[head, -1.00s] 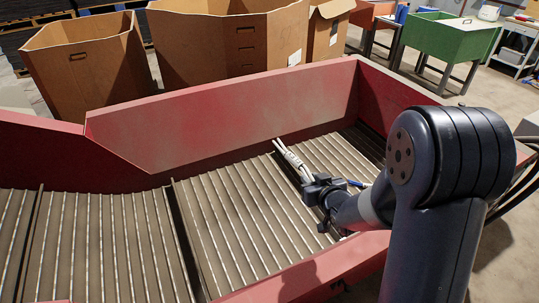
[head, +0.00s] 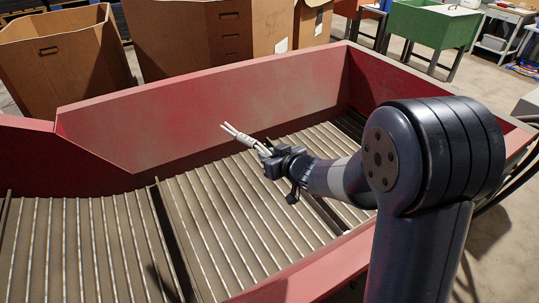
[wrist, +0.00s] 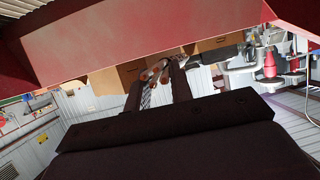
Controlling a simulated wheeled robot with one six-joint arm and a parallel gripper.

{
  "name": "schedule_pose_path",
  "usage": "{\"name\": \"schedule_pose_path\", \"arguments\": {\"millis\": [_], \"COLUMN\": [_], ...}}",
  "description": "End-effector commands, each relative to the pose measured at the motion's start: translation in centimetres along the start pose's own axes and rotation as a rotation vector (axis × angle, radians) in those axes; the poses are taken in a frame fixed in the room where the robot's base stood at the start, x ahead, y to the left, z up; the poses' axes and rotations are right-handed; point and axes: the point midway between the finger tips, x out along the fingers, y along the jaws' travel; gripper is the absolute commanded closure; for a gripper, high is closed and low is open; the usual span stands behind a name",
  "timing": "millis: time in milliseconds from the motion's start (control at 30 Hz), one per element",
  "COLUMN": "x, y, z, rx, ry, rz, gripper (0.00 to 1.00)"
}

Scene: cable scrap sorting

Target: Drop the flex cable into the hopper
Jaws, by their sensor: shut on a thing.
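My gripper (head: 270,157) is shut on the flex cable (head: 243,138), a short pale bundle with split ends. The cable points up and to the left, above the ribbed belt and in front of the far red wall. In the wrist view, the dark fingers of my gripper (wrist: 160,93) hold the cable (wrist: 154,77) between them, with copper-coloured ends showing. A green hopper-like bin on legs (head: 432,40) stands at the back right, apart from my gripper. An orange bin (head: 355,9) stands left of it. I cannot tell which one is the hopper.
A red-walled trough (head: 215,110) surrounds the ribbed metal belt (head: 110,245). Large cardboard boxes (head: 185,35) stand close behind its far wall. A grey bench (head: 510,15) is at the far right. The air above the belt's left part is free.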

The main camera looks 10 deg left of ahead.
Motion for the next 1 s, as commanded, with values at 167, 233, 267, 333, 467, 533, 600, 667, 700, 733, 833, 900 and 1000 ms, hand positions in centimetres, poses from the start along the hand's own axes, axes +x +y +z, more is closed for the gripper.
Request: {"name": "schedule_pose_path", "arguments": {"millis": [167, 233, 267, 333, 467, 533, 600, 667, 700, 733, 833, 900, 1000], "x": [0.76, 0.83, 0.84, 0.84, 0.8, 0.8, 0.8, 0.8, 0.81, 0.8, 0.81, 0.81, 0.81], "y": [0.01, 0.02, 0.02, 0.02, 0.02, 0.01, 0.01, 0.01, 0.01, 0.01, 0.01, 0.01, 0.02], "z": [1.8, 1.97, 2.0, 1.99, 1.91, 1.91, 1.91, 1.92, 1.92, 1.93, 1.94, 1.94, 1.95], "rx": [0.0, 0.0, 0.0, 0.0, 0.0, 0.0, 0.0, 0.0, 0.0, 0.0, 0.0, 0.0, 0.0], "ry": [0.001, 0.001, 0.001, 0.001, 0.001, 0.001, 0.001, 0.001, 0.001, 0.001, 0.001, 0.001, 0.0], "rz": [0.0, 0.0, 0.0, 0.0, 0.0, 0.0, 0.0, 0.0, 0.0, 0.0, 0.0, 0.0, 0.0], "gripper": [1.0, 1.0, 1.0, 1.0, 1.0, 1.0, 0.73, 0.68, 0.65, 0.62, 0.54, 0.53, 0.53]}}
